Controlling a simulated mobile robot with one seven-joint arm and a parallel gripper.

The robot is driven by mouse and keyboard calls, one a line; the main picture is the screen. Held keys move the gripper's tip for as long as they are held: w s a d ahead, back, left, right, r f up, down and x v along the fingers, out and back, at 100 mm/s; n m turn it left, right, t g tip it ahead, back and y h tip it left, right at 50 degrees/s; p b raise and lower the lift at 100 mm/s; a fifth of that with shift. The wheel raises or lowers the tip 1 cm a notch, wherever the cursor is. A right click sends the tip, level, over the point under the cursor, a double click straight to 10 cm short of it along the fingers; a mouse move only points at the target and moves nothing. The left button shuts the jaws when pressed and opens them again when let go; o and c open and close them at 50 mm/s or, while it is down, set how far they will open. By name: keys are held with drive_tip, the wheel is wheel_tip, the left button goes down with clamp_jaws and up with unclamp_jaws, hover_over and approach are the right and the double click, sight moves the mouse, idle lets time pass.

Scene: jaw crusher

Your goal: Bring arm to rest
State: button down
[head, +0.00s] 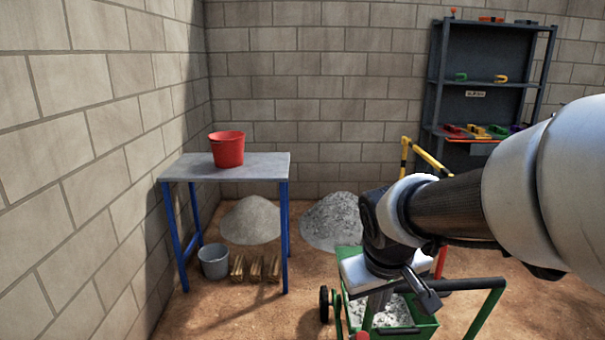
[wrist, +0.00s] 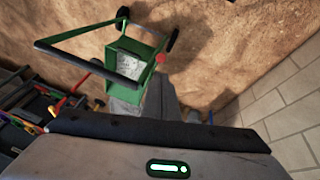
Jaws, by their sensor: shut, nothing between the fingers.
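My arm reaches in from the right edge of the head view and bends down at the wrist. My gripper (head: 376,303) points down in front of the green cart (head: 428,326) and overlaps it in the picture. Its fingers are shut with nothing seen between them, though the tips are hard to make out. In the wrist view the pale gripper body fills the bottom, and the green cart (wrist: 158,76) with grey gravel in it shows beyond. I cannot tell how far my gripper is above the cart.
A table (head: 268,167) with a red bucket (head: 227,150) stands at the left wall. A grey bucket (head: 214,262) and wood blocks (head: 255,268) are under it. Gravel piles (head: 333,222) lie at the back wall. A shelf (head: 490,88) with tools stands back right. Some front-left floor is clear.

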drive_tip(key=s+r+m+t+y, duration=0.1)
drive_tip(key=s+r+m, duration=0.35)
drive_tip(key=s, duration=0.75)
wheel_tip(320, 180, up, 22)
drive_tip(key=n+p, duration=0.2)
drive_tip(key=p, duration=1.8)
drive_tip(key=shift+s, duration=0.35)
